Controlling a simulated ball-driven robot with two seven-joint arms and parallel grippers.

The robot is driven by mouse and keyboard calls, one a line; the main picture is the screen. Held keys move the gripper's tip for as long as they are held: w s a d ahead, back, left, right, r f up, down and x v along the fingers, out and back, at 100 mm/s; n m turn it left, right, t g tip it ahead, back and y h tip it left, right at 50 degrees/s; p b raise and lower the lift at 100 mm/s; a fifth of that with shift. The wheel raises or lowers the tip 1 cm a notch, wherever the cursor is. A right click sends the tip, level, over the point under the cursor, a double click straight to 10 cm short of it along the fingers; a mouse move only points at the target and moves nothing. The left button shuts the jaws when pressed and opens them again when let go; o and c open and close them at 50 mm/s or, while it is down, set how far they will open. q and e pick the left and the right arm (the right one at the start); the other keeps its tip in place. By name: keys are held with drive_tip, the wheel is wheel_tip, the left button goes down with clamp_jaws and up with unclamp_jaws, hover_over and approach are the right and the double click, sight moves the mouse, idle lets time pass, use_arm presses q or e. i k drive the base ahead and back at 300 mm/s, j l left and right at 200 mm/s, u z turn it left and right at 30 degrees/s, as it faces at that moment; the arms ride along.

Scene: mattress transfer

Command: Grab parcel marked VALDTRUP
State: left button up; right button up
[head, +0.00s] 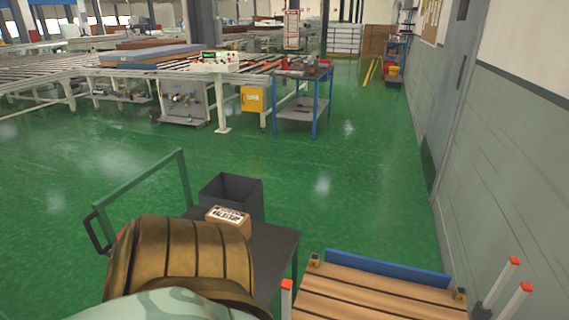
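A small cardboard parcel (228,218) with a white label and dark lettering sits on the dark top of a cart (274,256). The lettering is too small for me to read with certainty. The parcel stands just in front of a dark grey open bin (233,192). Neither of my grippers is in view.
The cart has a green frame handle (140,188) at left. A wooden slatted platform (380,297) with a blue edge stands at lower right, beside red-tipped posts (501,282). A blue workbench (302,92) and roller conveyors stand farther back. Green floor between is clear.

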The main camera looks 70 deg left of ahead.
sight(222, 215)
drive_tip(key=u, duration=2.7)
